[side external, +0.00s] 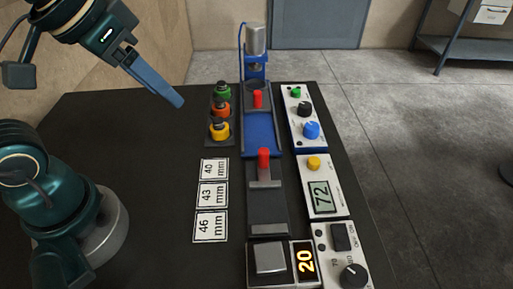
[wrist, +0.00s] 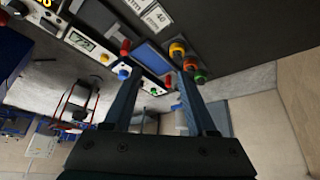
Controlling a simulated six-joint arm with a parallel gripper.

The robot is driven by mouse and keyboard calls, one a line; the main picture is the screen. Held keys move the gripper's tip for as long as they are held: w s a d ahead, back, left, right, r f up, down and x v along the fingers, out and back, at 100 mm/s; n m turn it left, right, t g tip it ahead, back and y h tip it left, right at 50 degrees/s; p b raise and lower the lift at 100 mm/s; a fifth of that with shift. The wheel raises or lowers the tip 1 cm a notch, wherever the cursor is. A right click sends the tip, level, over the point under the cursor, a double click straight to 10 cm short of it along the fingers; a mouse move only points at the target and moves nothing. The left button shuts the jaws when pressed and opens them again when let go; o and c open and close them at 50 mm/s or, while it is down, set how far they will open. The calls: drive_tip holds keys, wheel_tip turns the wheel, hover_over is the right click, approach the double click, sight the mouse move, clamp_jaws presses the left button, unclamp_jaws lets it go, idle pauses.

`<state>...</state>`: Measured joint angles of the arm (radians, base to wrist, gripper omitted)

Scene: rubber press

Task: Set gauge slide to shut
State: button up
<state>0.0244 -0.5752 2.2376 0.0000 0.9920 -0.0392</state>
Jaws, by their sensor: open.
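The gauge slide (side external: 265,183) is a grey block with an upright red handle (side external: 263,158). It sits at the far end of a dark track (side external: 267,210), next to the blue press bed. A grey block (side external: 270,258) and a display reading 20 (side external: 305,262) are at the near end. My gripper (side external: 176,99) is raised at the upper left, well apart from the slide. In the wrist view my gripper (wrist: 160,72) has two spread fingers with nothing held. A red handle (wrist: 125,47) shows beside the left finger there.
A press (side external: 256,50) with a second red handle (side external: 257,98) stands at the back. Green, orange and yellow knobbed pieces (side external: 219,130) and millimetre labels (side external: 212,195) lie left of the track. Control panels (side external: 320,187) line its right side. The left tabletop (side external: 150,150) is clear.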

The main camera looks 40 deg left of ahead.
drive_tip(key=w+d+g, duration=0.1)
drive_tip(key=w+d, duration=0.1)
drive_tip(key=w, duration=0.4)
drive_tip(key=m+g, duration=0.2)
drive_tip(key=g, duration=0.2)
hover_over(264, 150)
drive_tip(key=a, duration=0.1)
wheel_tip(264, 150, down, 8)
drive_tip(key=shift+g, duration=0.3)
drive_tip(key=f, duration=0.4)
drive_tip(key=shift+d+f, duration=0.1)
drive_tip(key=shift+d, duration=0.3)
drive_tip(key=shift+f, duration=2.45)
clamp_jaws()
drive_tip(key=shift+d, duration=0.1)
